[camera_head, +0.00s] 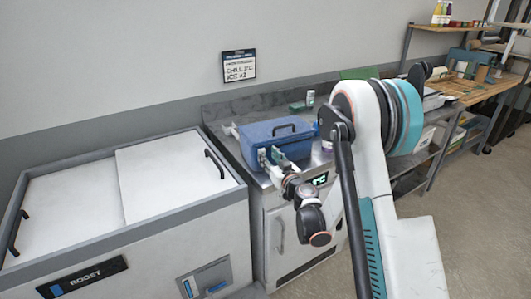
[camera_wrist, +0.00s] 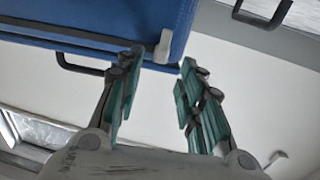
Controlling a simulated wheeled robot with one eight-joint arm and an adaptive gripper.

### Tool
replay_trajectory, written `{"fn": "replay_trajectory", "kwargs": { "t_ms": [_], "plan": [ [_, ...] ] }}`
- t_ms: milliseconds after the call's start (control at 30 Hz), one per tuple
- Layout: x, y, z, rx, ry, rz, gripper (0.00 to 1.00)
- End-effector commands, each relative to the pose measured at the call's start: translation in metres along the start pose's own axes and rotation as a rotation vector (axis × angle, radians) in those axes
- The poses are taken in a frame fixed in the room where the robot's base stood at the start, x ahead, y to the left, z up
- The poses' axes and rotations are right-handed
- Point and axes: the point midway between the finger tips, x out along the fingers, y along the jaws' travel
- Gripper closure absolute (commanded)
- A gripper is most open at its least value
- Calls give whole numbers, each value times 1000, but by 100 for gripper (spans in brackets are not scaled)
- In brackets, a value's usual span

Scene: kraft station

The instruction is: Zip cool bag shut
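The blue cool bag (camera_head: 262,134) stands on the metal counter, with a black handle on its top. In the wrist view the bag (camera_wrist: 110,12) fills the upper left, with a dark seam along its edge. A light grey tab (camera_wrist: 164,46), seemingly the zip pull, shows at the bag's corner. My gripper (camera_head: 268,157) is at the bag's front left side. In the wrist view my gripper's green fingers (camera_wrist: 162,60) are apart, with the tab just beyond the gap between their tips. Nothing is seen held. Whether the zip is open cannot be told.
A chest unit (camera_head: 75,265) with white lids (camera_head: 165,180) and black handles stands left of the counter. A small bottle (camera_head: 310,98) stands behind. A wall sign (camera_head: 239,66) hangs above. Wooden shelving (camera_head: 480,90) is at right.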

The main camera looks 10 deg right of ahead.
Motion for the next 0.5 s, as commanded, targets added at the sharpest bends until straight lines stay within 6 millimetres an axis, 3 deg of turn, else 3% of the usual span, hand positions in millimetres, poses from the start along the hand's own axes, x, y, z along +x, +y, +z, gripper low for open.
{"fn": "replay_trajectory", "kwargs": {
  "t_ms": [200, 500],
  "plan": [
    [27, 0, 1, 0, 0, 0, 65],
    [35, 0, 0, 0, 0, 0, 65]
  ]
}}
